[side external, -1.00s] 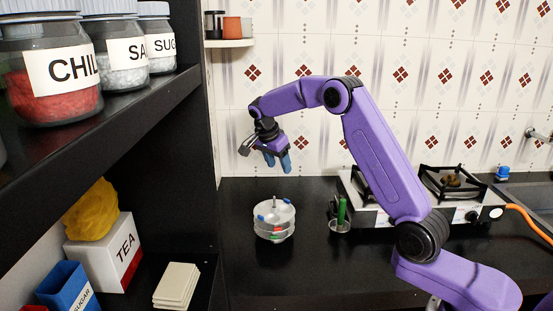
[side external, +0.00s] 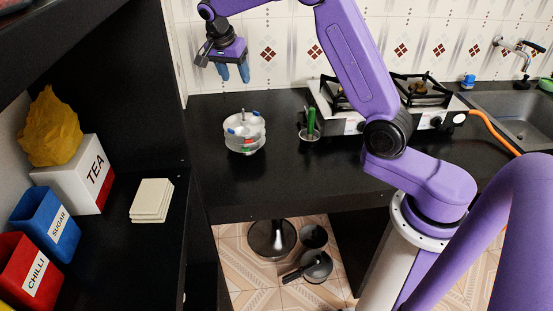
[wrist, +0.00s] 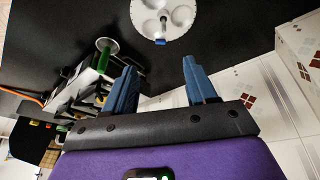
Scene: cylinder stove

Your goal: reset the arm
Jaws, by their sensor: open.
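My purple arm reaches over the black counter (side external: 215,175). My gripper (side external: 234,74) has blue fingers and hangs in the air above and slightly left of the spice carousel, near the tiled wall. In the wrist view my gripper (wrist: 160,80) shows its two fingers spread apart with nothing between them. The round clear and silver carousel (side external: 244,133) stands upright on the counter. In the wrist view the carousel (wrist: 164,15) shows at the top edge, apart from the fingers.
A green-handled item (side external: 311,122) stands on the counter beside the gas stove (side external: 345,118). The sink (side external: 515,110) is at right. At left, a shelf holds the tea box (side external: 82,172), sugar box (side external: 45,222), chilli box (side external: 28,270) and a beige stack (side external: 151,200). Pans lie on the floor below.

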